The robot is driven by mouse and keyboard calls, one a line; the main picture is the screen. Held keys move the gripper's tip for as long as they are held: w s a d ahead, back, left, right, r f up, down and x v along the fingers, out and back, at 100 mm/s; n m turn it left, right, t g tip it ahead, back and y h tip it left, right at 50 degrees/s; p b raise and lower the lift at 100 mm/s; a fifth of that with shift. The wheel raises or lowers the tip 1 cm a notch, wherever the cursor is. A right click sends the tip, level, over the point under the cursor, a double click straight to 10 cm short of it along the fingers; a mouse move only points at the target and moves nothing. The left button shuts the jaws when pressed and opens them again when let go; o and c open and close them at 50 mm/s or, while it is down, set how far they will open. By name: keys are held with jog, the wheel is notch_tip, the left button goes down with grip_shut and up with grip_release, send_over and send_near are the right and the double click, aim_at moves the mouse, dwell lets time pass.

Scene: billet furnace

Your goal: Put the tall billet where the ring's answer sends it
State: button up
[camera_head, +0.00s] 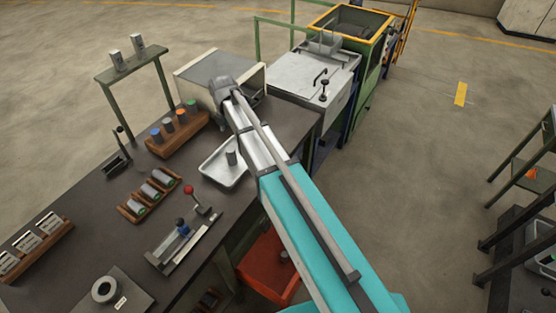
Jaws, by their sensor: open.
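A grey metal ring (105,289) lies on a dark plate with a small white label at the bench's near left. A plain grey upright cylinder (231,157) stands in a white tray (210,173) on the bench; I cannot tell whether it is the tall billet. Several upright cylinders with coloured tops stand in a brown wooden block (177,139). My arm crosses the picture from the bottom right, and its dark far end lies over the front of a cream box (195,72). I cannot make out my gripper's fingers, nor anything held in them.
A second wooden rack (148,201) holds several lying cylinders. A sliding fixture (183,240) with a red-knobbed lever stands nearby. A green stand (131,70) carries two grey pieces. A red bin (262,268) sits below the bench edge. A white-topped cabinet (310,75) stands beyond; open floor lies right.

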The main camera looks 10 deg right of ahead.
jog(key=s+d+m, duration=0.8)
jog(key=s+m, duration=0.2)
jog(key=m, duration=0.2)
jog(key=s+d+m, duration=0.8)
jog(key=s+m, duration=0.3)
jog(key=m, duration=0.2)
jog(key=shift+d+m, duration=0.15)
jog(key=shift+m, duration=0.15)
